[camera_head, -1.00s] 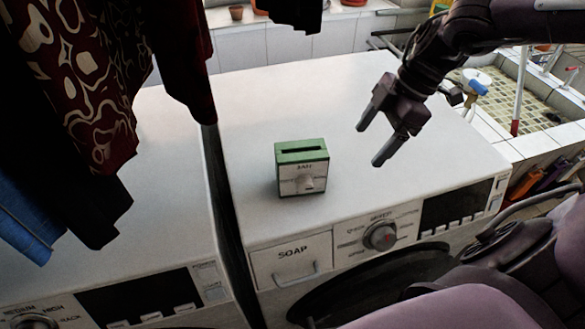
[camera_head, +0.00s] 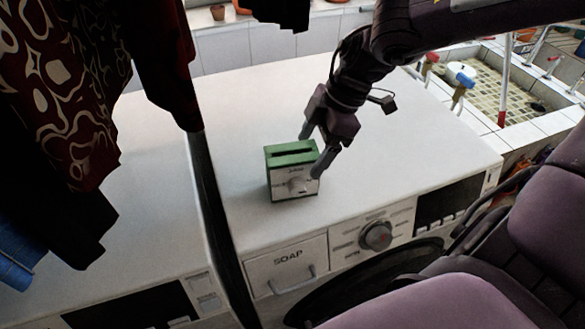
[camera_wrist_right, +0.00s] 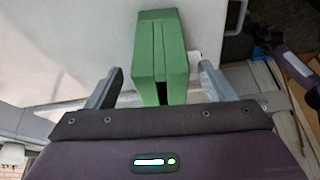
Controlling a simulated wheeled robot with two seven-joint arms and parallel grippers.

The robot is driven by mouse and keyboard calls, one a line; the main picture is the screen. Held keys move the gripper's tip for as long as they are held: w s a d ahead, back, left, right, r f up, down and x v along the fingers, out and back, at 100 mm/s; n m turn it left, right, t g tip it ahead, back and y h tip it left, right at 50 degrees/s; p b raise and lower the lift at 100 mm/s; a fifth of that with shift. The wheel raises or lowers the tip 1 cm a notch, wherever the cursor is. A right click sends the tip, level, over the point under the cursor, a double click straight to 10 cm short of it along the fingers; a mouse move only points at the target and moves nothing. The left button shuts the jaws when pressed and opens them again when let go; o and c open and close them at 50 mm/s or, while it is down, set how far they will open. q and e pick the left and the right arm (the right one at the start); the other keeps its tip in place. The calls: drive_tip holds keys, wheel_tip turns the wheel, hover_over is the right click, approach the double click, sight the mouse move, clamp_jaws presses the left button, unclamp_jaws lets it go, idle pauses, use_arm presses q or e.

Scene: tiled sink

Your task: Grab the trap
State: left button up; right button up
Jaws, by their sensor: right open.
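The trap appears to be the small box with a green top and white front (camera_head: 292,176), standing upright on the washing machine. Its top has a dark slot, and its front has a knob and small lettering. My right gripper (camera_head: 311,152) is open at the box's right side in the head view, one finger towards its back and the other by its front right corner. In the right wrist view the green box (camera_wrist_right: 160,50) lies between the two spread fingers (camera_wrist_right: 160,84), with gaps on both sides. My left gripper is not in view.
The washing machine top (camera_head: 400,150) is clear around the box. Dark patterned clothes (camera_head: 80,90) hang at the left, and a black item (camera_head: 280,12) hangs at the top. A tiled sink (camera_head: 510,90) is at the back right.

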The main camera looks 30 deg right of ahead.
sight(293, 153)
drive_tip(key=a, duration=0.1)
drive_tip(key=w+a+p, duration=0.1)
drive_tip(key=a, duration=0.1)
drive_tip(key=shift+w+a+f, duration=0.1)
drive_tip(key=shift+a, duration=0.15)
drive_tip(key=shift+w+a+f, duration=0.15)
drive_tip(key=shift+f, duration=0.35)
drive_tip(key=shift+c, duration=0.2)
drive_tip(key=c, duration=1.4)
drive_tip(key=shift+r, duration=0.15)
